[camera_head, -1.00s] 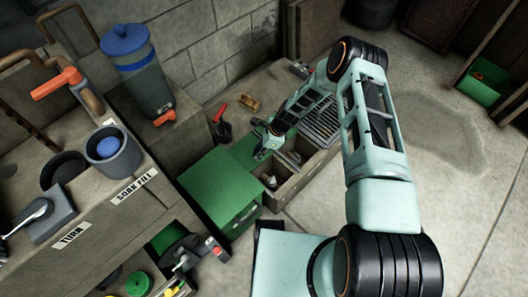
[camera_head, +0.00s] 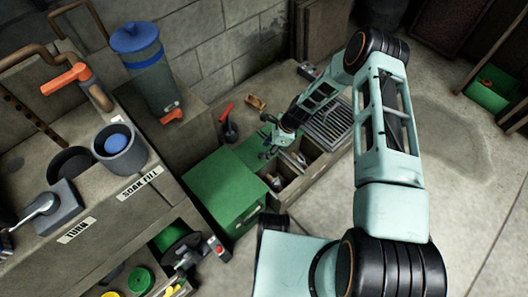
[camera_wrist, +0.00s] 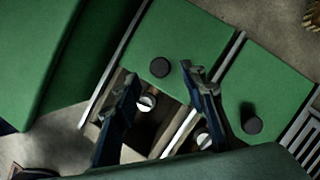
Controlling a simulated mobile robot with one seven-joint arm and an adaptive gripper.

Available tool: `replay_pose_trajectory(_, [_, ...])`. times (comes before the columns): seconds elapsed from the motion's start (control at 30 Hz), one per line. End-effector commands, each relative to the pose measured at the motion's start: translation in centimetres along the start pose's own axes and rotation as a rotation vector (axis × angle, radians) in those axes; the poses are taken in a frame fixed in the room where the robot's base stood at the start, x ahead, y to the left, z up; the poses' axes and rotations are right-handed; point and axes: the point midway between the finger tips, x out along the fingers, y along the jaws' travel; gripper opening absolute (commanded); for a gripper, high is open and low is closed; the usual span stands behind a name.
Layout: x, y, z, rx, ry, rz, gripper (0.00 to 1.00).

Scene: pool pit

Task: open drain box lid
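A low box with open compartments (camera_head: 300,178) stands on the floor, with flat green lids (camera_head: 258,150) across its far part. The wrist view shows a left lid (camera_wrist: 190,35) with a black round knob (camera_wrist: 160,67) and a right lid (camera_wrist: 268,85) with another black knob (camera_wrist: 252,125). Both lids leave the near compartments uncovered, with metal-topped items inside. No label shows which is the drain box lid. My gripper (camera_wrist: 163,82) is open and empty, its fingertips on either side of the left knob in the picture. Contact cannot be told. In the head view my gripper (camera_head: 268,143) is above the lids.
A larger green box (camera_head: 222,192) stands close on the left. A metal grate (camera_head: 328,124) lies on the right of the lids. A red-handled tool (camera_head: 228,120) and a brown brush-like thing (camera_head: 255,103) lie behind. Floor to the right is clear.

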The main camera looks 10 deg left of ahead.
Motion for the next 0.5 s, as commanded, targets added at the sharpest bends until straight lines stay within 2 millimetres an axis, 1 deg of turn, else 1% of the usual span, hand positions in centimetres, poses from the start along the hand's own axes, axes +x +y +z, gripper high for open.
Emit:
replay_pose_trajectory(0.03, [-1.2, -0.2, 0.0, 0.0, 0.001, -0.003, 0.39])
replay_pose_trajectory(0.23, [-5.0, -0.1, 0.0, -0.001, 0.001, -0.003, 0.39])
replay_pose_trajectory(0.4, [-7.3, -0.1, 0.0, 0.0, 0.001, -0.003, 0.39])
replay_pose_trajectory(0.5, [-8.1, 0.0, 0.0, 0.0, 0.001, -0.001, 0.39])
